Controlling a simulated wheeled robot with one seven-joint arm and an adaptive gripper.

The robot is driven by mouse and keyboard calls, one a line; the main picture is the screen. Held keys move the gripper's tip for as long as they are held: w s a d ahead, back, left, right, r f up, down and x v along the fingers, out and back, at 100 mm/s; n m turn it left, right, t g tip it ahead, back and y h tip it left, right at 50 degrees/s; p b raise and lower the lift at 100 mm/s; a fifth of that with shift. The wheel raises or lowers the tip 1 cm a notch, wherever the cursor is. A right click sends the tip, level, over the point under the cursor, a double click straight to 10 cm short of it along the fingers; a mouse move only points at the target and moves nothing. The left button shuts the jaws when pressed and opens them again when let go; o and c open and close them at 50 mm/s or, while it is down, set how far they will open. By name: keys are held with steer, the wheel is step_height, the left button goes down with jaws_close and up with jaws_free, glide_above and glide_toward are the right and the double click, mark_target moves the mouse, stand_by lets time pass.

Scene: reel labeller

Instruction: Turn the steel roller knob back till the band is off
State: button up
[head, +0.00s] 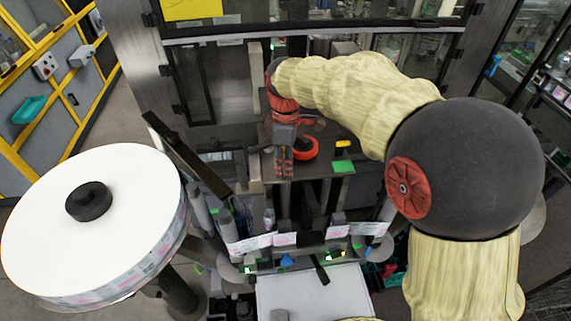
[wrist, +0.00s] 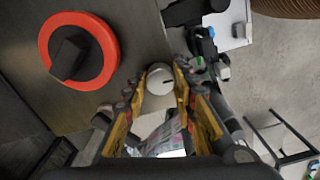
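The steel roller knob (wrist: 160,78) is a small silver cylinder with a dark slot on its end. In the wrist view it shows between the fingertips of my gripper (wrist: 160,74). The two fingers, with yellow inner faces, stand apart on either side of it; I cannot tell if they touch it. In the head view my gripper (head: 284,168) points down over the machine and hides the knob. A printed band (wrist: 165,135) with pink and green labels shows between the fingers in the wrist view, partly hidden by them. I cannot make out how it meets the roller.
A red ring with a black knob (wrist: 106,52) sits beside my gripper; it shows as a red ring (head: 306,147) in the head view. A large white label reel (head: 120,210) stands at left. A yellow-and-black button (head: 343,145) is to the right.

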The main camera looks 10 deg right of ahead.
steer(key=o, duration=0.4)
step_height(320, 180, up, 12)
steer(key=shift+f, duration=0.1)
stand_by(0.6)
